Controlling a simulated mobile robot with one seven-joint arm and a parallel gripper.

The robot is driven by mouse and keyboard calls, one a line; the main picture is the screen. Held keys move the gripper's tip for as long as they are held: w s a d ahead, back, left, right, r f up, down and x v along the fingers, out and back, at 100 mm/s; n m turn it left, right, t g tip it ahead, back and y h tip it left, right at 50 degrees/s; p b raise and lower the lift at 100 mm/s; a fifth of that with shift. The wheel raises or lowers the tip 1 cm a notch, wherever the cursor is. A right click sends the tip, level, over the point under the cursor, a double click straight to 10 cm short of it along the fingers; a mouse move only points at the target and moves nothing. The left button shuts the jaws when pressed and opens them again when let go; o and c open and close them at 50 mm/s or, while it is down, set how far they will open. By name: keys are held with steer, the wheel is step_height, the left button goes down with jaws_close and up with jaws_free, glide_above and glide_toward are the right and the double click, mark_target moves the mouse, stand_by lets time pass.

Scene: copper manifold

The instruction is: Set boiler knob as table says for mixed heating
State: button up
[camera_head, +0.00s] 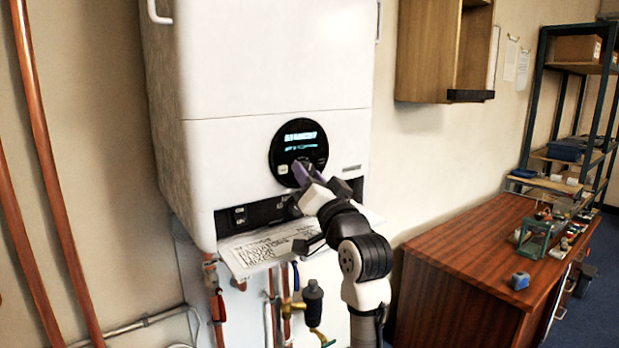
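The white boiler (275,70) hangs on the wall. Its round black display (300,138) is lit with blue text too small to read surely. Below it is a dark control strip (262,212) with small white markings at its left. A rounded part shows near the strip's right end, mostly behind my gripper; I cannot tell whether it is the knob. My gripper (312,178) is in front of the boiler, just below the display. Its fingers are small and overlapped, so their opening and any contact are unclear.
Copper pipes (45,150) run up the left wall. Pipes and a valve with a black cap (313,300) are below the boiler. A wooden cabinet (428,55) hangs at right. A brown workbench (470,255) with small items and a metal shelf (540,110) stand farther right.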

steer(key=b+v, duration=0.4)
steer(key=v, duration=0.9)
steer(key=shift+s, duration=0.15)
steer(key=shift+d, duration=0.1)
